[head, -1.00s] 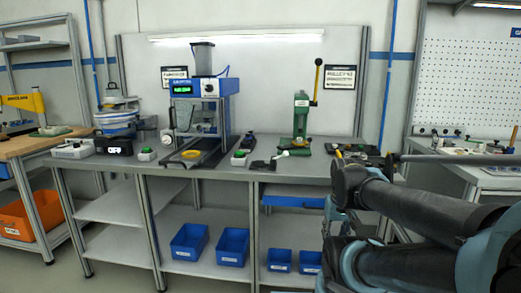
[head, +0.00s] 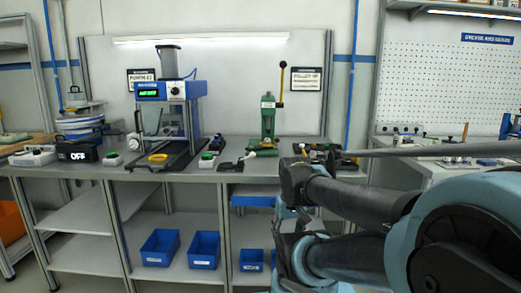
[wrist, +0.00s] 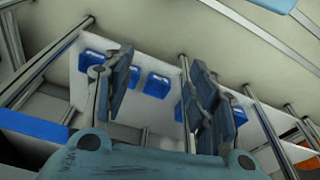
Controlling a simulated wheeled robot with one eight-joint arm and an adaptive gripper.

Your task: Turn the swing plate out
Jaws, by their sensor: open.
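A blue-topped press (head: 166,91) with a lit green display stands on the bench. I cannot tell which part is the swing plate. My gripper (wrist: 162,92) shows in the wrist view with its two fingers spread apart and nothing between them. Several blue bins on the shelf below show beyond it. In the head view my arm fills the lower right and the gripper cannot be made out.
The grey bench (head: 200,172) runs across the view, with blue bins (head: 160,248) on its lower shelf. A black box marked OFF (head: 77,151) and green-buttoned boxes (head: 207,159) sit on top. A second bench with a pegboard (head: 440,85) stands at right. A wooden-topped bench is at far left.

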